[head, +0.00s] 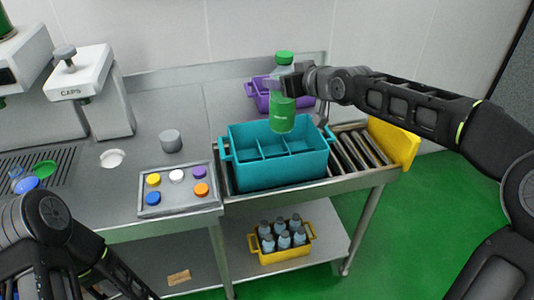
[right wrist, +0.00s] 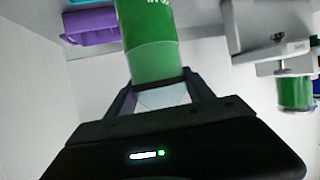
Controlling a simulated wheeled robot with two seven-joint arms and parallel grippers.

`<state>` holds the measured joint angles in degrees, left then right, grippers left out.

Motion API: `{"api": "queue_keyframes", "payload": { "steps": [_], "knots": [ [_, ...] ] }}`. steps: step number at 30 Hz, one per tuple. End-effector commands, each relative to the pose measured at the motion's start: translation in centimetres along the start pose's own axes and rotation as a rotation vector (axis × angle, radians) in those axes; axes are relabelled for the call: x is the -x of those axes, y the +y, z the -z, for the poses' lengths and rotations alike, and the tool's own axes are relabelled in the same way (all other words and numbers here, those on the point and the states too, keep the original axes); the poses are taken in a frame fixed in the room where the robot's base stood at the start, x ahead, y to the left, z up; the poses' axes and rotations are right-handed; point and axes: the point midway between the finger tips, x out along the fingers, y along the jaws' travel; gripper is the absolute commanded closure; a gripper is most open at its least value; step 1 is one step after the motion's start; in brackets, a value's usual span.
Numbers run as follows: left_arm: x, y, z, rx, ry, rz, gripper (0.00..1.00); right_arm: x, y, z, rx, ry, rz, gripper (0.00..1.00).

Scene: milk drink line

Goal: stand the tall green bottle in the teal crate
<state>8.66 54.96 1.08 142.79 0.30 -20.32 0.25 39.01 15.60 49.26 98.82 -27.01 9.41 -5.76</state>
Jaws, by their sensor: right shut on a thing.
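The tall green bottle (head: 283,113) has a green cap and a green label, and is upright above the back of the teal crate (head: 270,175). My right gripper (head: 291,84) is shut on the bottle's upper part. In the right wrist view the green bottle (right wrist: 152,50) stands between the fingers of my right gripper (right wrist: 160,92). The teal crate sits on the roller conveyor and has inner dividers; the compartments I see look empty. The bottle's base overlaps the crate's back part in the head view, and I cannot tell whether it is inside. My left arm is at the lower left; its fingertips are not visible.
A purple crate (head: 262,97) stands behind the teal crate. A tray (head: 148,209) of coloured caps lies left of it, near a grey cylinder (head: 170,141). A yellow end stop (head: 394,143) closes the conveyor's right end. A yellow crate (head: 262,256) of bottles is on the lower shelf.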

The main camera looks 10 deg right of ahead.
Motion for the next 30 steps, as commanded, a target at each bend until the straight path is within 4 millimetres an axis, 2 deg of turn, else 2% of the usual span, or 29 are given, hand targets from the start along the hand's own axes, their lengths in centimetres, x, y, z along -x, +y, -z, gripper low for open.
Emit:
{"api": "queue_keyframes", "payload": {
  "steps": [11, 16, 20, 30],
  "knots": [
    [0.0, 0.0, -0.1, -0.001, -0.001, 0.000, 0.64, 0.0, 0.0, 0.2, 0.001, 0.004, 0.000, 1.00],
    [0.0, 0.0, 0.0, 0.000, -0.001, 0.000, 0.64, -0.4, -0.1, -0.7, -0.001, 0.003, 0.001, 1.00],
    [0.0, 0.0, 0.0, 0.000, -0.001, 0.000, 0.64, -1.2, -0.1, -2.8, 0.001, 0.001, 0.002, 1.00],
    [-0.3, -0.1, 0.0, -0.001, 0.001, -0.002, 0.64, -4.5, -0.2, -10.6, -0.001, 0.002, 0.003, 1.00]
  ]
}}
